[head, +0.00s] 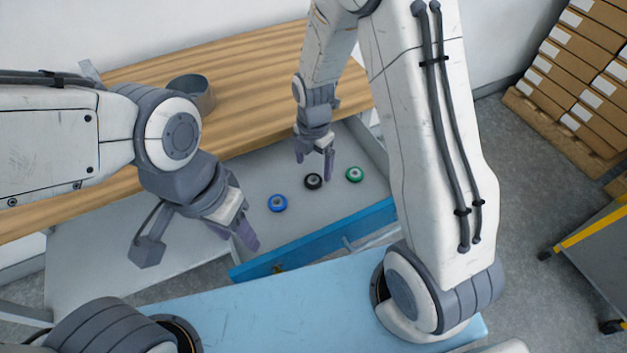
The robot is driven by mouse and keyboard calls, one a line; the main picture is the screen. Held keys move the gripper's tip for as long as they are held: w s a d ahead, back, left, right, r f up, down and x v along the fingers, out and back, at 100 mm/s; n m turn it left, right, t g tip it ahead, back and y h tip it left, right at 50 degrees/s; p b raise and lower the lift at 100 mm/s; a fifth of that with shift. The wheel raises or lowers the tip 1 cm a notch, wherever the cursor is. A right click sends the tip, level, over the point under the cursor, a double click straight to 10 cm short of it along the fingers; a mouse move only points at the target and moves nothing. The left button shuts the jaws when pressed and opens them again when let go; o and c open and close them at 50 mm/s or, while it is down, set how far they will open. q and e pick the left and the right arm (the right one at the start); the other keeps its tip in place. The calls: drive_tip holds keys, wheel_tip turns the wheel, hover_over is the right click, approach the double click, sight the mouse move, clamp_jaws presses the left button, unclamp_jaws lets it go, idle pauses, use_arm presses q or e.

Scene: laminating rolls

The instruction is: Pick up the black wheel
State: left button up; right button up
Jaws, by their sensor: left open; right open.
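The black wheel (314,181) lies flat in an open, blue-fronted drawer (262,192), between a blue wheel (277,203) to its left and a green wheel (354,174) to its right. My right gripper (315,166) points down just above and behind the black wheel, open and empty. Its fingers come close to the wheel in the picture; I cannot tell the height gap. My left gripper (247,240) is open and empty at the drawer's left front, apart from the wheels.
A wooden worktop (250,91) runs above and behind the drawer, with a grey metal cylinder (191,94) on it. The drawer's blue front panel (315,240) is a raised edge. Stacked cardboard boxes (580,75) and a grey cart with a yellow edge (595,245) stand at the right.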

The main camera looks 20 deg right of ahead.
sight(313, 175)
drive_tip(key=shift+w+f, duration=0.15)
drive_tip(key=shift+f, duration=2.6)
drive_tip(key=c, duration=1.4)
drive_tip(key=shift+c, duration=0.2)
drive_tip(key=shift+r, duration=0.2)
